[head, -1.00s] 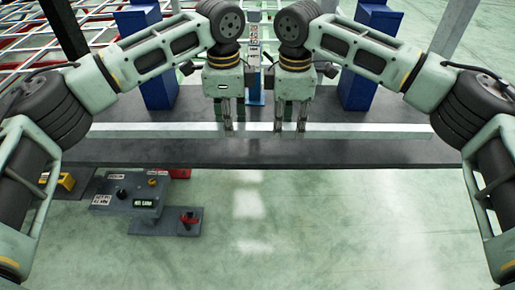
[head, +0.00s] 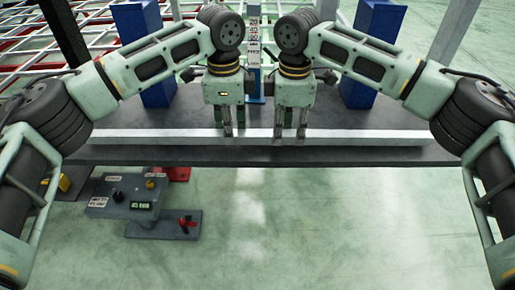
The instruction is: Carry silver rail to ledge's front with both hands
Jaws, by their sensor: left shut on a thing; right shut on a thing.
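The silver rail (head: 370,138) is a long straight bar lying left to right across the head view, along the front part of the dark grey ledge (head: 300,157). My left gripper (head: 228,132) is shut on the rail a little left of its middle. My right gripper (head: 290,133) is shut on it a short way to the right. Both grippers point down. Whether the rail touches the ledge or hangs just above it, I cannot tell. The rail's left end is near my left arm; its right end is near my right arm.
Two blue posts (head: 143,55) and (head: 372,55) stand at the back of the ledge. A scale post (head: 254,60) with numbers stands between them. A grey control box (head: 128,195) with knobs and a small display is below the ledge at left.

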